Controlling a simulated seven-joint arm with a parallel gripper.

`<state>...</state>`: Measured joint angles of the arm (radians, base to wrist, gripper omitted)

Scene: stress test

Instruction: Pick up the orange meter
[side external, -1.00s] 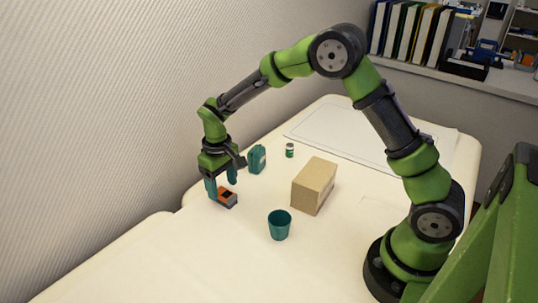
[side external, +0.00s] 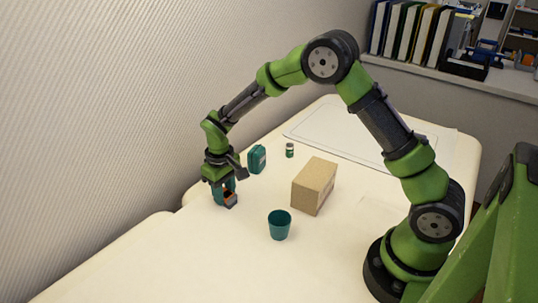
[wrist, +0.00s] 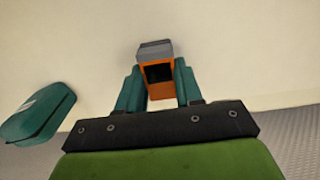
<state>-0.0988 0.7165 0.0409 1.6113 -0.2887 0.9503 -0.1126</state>
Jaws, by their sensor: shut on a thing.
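The orange meter (side external: 231,200) is a small orange block with a grey end and a dark face, at the left of the table. My gripper (side external: 224,192) is over it with its teal fingers on both sides of it. In the wrist view, my gripper (wrist: 159,88) is shut on the orange meter (wrist: 159,91), with one finger against each side. The meter's grey end points away from the gripper base. I cannot tell whether the meter is touching the table or slightly above it.
A teal container (side external: 257,159) stands close behind the gripper; it also shows at the left of the wrist view (wrist: 38,115). A cardboard box (side external: 313,186), a teal cup (side external: 279,225) and a small green jar (side external: 290,150) stand to the right. The front table is clear.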

